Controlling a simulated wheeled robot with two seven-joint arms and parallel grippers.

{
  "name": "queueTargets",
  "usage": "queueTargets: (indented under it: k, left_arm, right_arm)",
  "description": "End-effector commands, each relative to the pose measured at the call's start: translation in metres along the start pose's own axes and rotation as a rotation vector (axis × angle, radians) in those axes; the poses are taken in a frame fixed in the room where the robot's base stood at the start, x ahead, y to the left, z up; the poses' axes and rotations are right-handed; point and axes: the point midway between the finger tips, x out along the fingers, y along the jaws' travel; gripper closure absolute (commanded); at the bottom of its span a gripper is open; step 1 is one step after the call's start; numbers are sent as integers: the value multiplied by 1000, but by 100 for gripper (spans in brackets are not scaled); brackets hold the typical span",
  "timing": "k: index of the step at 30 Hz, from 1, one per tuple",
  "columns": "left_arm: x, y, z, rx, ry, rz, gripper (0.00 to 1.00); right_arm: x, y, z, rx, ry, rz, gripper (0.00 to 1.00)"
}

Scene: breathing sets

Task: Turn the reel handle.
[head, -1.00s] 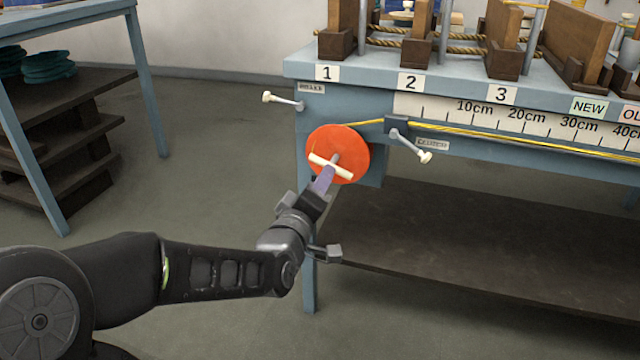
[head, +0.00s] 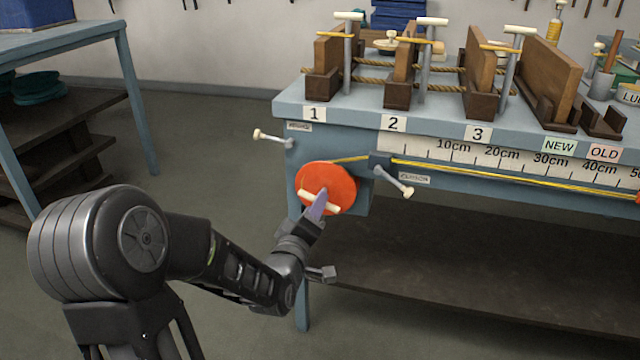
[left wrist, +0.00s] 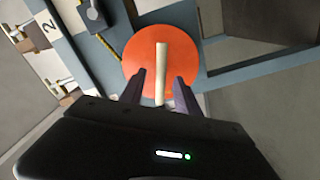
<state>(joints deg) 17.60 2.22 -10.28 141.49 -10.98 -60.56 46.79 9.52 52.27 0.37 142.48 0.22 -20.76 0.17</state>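The reel is an orange disc (head: 325,178) on the front of the blue bench, below label 1. Its handle is a cream bar (head: 306,196) across the disc's face, slanting down to the right. My left gripper (head: 321,202) is at the handle. In the left wrist view the orange disc (left wrist: 190,50) is straight ahead. The cream bar (left wrist: 161,62) lies between the two purple fingers of my left gripper (left wrist: 160,82), with a visible gap on each side. The fingers are open. My right gripper is not in view.
White-knobbed levers stick out left (head: 272,139) and right (head: 397,183) of the reel. A yellow line (head: 480,172) runs right along a centimetre scale. Wooden blocks and ropes stand on the bench top (head: 290,100). A dark lower shelf (head: 470,265) lies beneath.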

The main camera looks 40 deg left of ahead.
Motion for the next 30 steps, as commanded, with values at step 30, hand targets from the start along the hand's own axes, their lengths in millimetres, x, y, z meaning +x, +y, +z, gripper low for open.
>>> queueTargets:
  k: [30]
  left_arm:
    - [43, -1, 1, 0, 2, 3, 92]
  right_arm:
    - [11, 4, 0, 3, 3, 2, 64]
